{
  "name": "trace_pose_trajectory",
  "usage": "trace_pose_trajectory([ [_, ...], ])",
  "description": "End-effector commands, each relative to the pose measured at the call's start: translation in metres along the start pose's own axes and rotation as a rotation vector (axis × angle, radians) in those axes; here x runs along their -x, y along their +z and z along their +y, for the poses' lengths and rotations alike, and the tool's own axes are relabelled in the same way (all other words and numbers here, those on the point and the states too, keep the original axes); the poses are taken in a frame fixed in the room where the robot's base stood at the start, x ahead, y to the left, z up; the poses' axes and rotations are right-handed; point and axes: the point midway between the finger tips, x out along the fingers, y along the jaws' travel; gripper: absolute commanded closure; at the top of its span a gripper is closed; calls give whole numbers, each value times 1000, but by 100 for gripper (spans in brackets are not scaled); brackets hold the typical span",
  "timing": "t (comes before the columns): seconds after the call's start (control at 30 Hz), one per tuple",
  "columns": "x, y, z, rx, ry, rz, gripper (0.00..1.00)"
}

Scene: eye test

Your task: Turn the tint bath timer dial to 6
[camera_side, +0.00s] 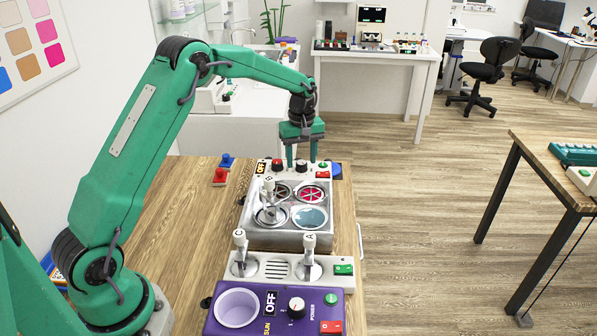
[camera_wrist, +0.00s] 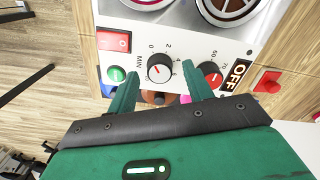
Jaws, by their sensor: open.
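The tint bath is a metal unit with several round wells; its rim (camera_side: 243,222) shows in the side view. Its white control panel (camera_wrist: 215,35) fills the upper middle of the wrist view. My gripper (camera_wrist: 164,88) is open and empty, with one finger on each side of the dial's near edge; contact is unclear. In the side view my gripper (camera_side: 302,163) is over the panel's far end.
Beside the timer dial are a green button (camera_wrist: 117,74), a red switch (camera_wrist: 113,41), a red dial (camera_wrist: 210,72) and an OFF display (camera_wrist: 238,74). In the side view, a lever unit (camera_side: 275,268) and a purple heater (camera_side: 275,318) stand nearer.

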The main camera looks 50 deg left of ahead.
Motion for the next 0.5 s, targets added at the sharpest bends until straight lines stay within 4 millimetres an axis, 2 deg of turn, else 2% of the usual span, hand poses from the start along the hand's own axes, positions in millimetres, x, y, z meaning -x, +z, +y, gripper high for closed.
trace_pose_trajectory([
  [0.2,-11,0,0,0,1,1,49],
  [0.47,-11,0,0,0,1,1,49],
  [0.5,-11,0,0,0,1,1,57],
])
